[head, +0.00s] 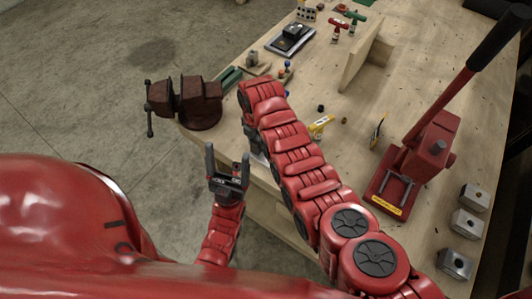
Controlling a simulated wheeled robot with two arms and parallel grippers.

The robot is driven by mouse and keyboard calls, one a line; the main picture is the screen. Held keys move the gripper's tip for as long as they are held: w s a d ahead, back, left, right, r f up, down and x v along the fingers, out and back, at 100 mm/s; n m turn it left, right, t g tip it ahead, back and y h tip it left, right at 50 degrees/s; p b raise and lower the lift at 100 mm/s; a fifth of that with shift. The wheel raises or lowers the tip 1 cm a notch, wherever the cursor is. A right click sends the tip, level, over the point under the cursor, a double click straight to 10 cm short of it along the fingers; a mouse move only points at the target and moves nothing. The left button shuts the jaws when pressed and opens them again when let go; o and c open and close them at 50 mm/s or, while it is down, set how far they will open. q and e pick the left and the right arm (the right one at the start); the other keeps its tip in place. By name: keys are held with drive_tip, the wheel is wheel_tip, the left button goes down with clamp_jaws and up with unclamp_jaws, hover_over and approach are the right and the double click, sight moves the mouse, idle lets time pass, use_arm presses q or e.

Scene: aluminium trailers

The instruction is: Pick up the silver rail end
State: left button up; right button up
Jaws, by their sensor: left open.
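Three silver metal blocks stand in a row along the right edge of the workbench: a far one (473,196), a middle one (466,223) and a near one (455,263). They look alike, and I cannot tell which is the rail end. My left gripper (228,163) is open and empty, its two dark fingers apart, in front of the bench's left edge and far from the blocks. My right arm reaches from the lower right across the bench to its left side. The right hand is mostly hidden behind the arm, so its jaws cannot be made out.
A red press (432,148) with a long black lever stands left of the blocks. A rusty vise (188,101) sits at the bench's left corner. An upright wooden board (362,58) stands farther back. Small tools lie around the bench (335,165).

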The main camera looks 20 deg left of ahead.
clamp_jaws()
drive_tip(key=shift+r, duration=0.1)
